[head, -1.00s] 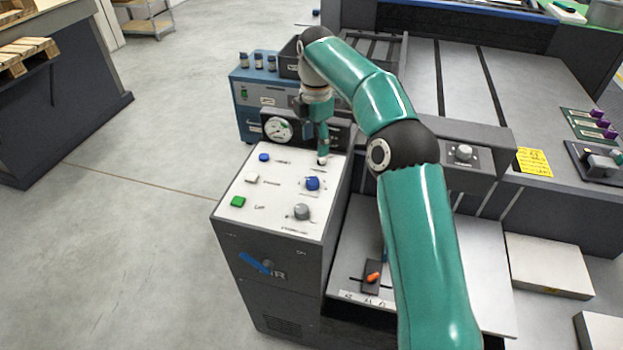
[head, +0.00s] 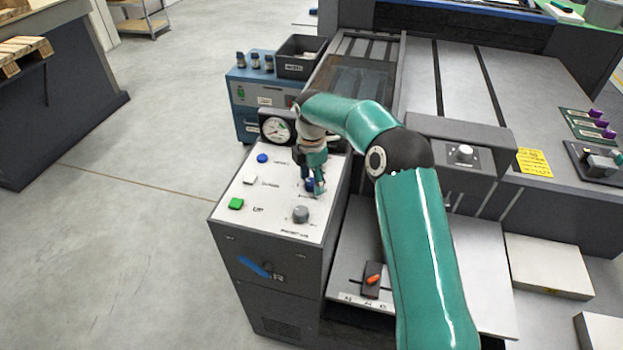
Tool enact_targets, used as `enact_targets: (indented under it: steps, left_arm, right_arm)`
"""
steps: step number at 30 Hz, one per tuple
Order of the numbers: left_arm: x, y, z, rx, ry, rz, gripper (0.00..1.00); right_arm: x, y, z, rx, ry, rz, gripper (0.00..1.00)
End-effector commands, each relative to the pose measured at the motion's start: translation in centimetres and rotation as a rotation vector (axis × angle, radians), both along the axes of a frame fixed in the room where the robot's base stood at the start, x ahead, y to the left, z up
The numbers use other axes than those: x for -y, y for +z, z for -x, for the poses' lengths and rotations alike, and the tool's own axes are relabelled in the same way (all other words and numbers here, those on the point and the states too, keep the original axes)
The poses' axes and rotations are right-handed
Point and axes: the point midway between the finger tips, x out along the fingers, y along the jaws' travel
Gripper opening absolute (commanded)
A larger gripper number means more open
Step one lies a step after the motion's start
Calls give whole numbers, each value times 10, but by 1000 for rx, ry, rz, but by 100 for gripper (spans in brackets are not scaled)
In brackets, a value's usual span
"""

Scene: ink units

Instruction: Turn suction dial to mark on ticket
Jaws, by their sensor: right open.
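The white-topped control panel (head: 262,207) carries a blue knob (head: 309,184) and, nearer its front edge, a grey knob (head: 301,214). Another pale knob (head: 465,152) sits on a dark box on the machine at the right. The labels are too small to tell which one is the suction dial. A yellow ticket (head: 534,162) lies to the right of that box; its mark is not readable. My right gripper (head: 315,192) is open, pointing down at the blue knob and partly hiding it. I cannot tell whether it touches. My left gripper is not in view.
Blue, white and green buttons (head: 236,204) line the panel's left side. A round gauge (head: 276,130) and a blue unit (head: 258,95) with small bottles stand behind it. A dark bin (head: 302,60) is at the back. Open floor lies to the left.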

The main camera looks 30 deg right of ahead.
Motion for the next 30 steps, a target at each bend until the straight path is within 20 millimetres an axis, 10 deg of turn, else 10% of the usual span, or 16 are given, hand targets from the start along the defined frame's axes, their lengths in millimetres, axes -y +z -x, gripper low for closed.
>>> enact_targets:
  steps: [12, 30]
  left_arm:
    - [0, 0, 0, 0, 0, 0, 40]
    - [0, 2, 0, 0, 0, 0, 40]
  right_arm:
    - [0, 0, 0, 0, 1, 0, 5]
    - [1, 1, 0, 1, -170, 1, 3]
